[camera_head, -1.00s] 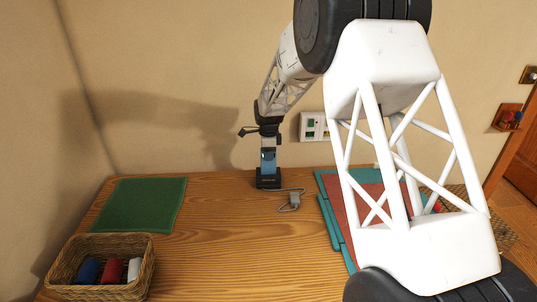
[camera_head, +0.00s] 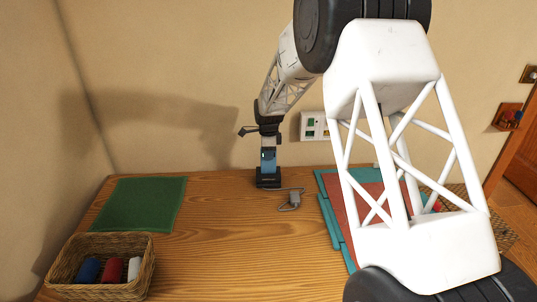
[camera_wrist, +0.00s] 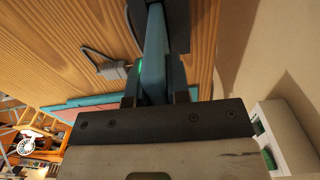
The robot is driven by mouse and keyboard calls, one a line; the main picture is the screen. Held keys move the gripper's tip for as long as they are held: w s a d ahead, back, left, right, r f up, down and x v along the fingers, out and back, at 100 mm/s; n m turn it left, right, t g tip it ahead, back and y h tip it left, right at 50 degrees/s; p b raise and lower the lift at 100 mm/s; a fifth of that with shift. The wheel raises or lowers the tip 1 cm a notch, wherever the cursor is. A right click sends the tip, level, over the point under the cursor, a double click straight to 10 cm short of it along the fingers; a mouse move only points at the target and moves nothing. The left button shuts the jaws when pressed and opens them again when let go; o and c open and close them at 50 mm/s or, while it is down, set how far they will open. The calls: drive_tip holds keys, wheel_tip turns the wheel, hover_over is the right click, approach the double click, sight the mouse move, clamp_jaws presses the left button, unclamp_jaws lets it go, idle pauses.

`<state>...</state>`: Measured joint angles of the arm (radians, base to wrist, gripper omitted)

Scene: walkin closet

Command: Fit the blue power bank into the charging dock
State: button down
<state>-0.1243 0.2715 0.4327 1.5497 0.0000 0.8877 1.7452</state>
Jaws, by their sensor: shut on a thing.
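The blue power bank (camera_head: 268,160) stands upright at the dark charging dock (camera_head: 268,180), near the back edge of the wooden table. Its lower end meets the dock's top; how deep it sits inside I cannot tell. My gripper (camera_head: 268,146) is above the dock and shut on the power bank's upper part. In the wrist view the power bank (camera_wrist: 154,55) runs from between my fingers to the dark dock (camera_wrist: 178,22). A small green light shows beside it.
A grey plug (camera_head: 295,199) with a cable lies right of the dock. A green mat (camera_head: 138,204) lies at left, with a wicker basket (camera_head: 146,283) of rolled cloths in front. Teal and red mats (camera_head: 335,215) lie at right. A wall socket panel (camera_head: 313,126) is behind. The table's middle is clear.

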drive_tip(key=shift+f, duration=1.05)
idle(0.7)
drive_tip(key=c, duration=0.6)
unclamp_jaws()
drive_tip(key=shift+r, duration=4)
